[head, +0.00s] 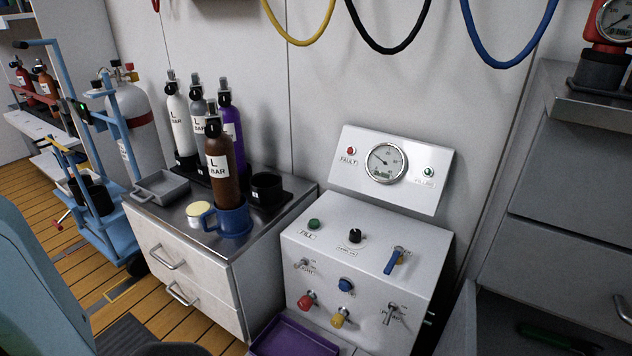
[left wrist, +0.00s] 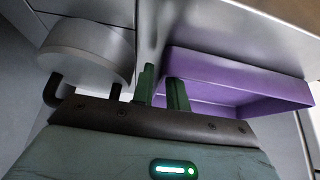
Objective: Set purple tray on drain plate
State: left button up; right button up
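The purple tray (head: 295,340) shows at the bottom edge of the head view, at the front foot of the white fill panel; its near part is cut off. In the left wrist view the purple tray (left wrist: 235,78) is right of centre, close by. My left gripper (left wrist: 164,90) has its two green fingers close together at the tray's left wall, one on each side, and appears shut on that wall. I cannot clearly make out the drain plate; a pale strip shows beside the tray in the head view. My right gripper is not in view.
The fill panel (head: 350,255) with knobs and a gauge stands behind the tray. Left of it is a drawer cabinet (head: 190,285) bearing bottles, a blue mug (head: 231,218) and a grey tray (head: 161,187). A grey round part (left wrist: 88,52) is close left of my left fingers.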

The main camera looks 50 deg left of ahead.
pick_arm(q)
jog(key=shift+o, duration=0.8)
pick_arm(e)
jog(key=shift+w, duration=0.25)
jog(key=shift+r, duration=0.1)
